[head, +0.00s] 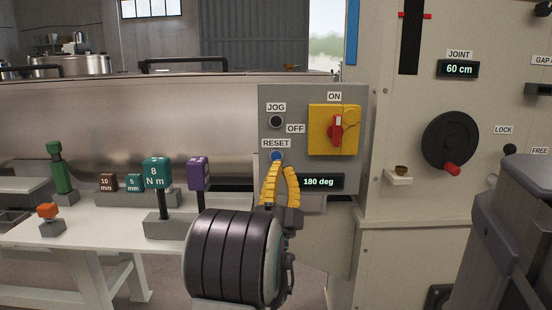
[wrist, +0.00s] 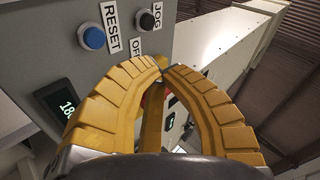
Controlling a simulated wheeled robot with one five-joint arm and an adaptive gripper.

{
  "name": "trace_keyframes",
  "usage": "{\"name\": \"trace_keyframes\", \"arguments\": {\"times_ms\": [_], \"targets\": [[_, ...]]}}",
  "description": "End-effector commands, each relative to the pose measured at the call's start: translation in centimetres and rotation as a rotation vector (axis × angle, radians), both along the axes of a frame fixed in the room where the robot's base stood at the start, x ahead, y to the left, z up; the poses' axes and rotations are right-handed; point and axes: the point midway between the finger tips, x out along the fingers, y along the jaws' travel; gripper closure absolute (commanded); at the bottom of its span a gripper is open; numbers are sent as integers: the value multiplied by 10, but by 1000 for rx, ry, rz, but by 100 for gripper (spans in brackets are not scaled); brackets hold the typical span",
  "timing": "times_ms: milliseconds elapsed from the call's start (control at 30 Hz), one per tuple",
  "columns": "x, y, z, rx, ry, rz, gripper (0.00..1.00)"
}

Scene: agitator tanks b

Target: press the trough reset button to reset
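The blue reset button (head: 277,155) sits under a RESET label on the grey control panel (head: 310,245). In the wrist view, the blue button (wrist: 93,38) is at upper left, uncovered, beside its label. My gripper (head: 281,167) has yellow segmented fingers and appears just below the button in the head view. In the wrist view, the gripper's fingertips (wrist: 161,67) come together, with nothing seen between them, to the lower right of the button. They appear apart from the button; the exact gap to the panel is unclear.
A black JOG button (head: 276,121) is above RESET. A red switch (head: 337,130) on a yellow plate is to the right. A display (head: 317,182) reading 180 deg is below. A white table (head: 90,235) with several tools stands left.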

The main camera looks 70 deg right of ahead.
Motion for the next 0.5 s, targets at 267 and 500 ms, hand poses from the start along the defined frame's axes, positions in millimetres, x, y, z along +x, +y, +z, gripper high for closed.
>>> {"name": "trace_keyframes", "arguments": {"times_ms": [267, 500], "targets": [[10, -31, 0, -1, 4, 4, 100], [17, -53, 0, -1, 6, 8, 100]]}}
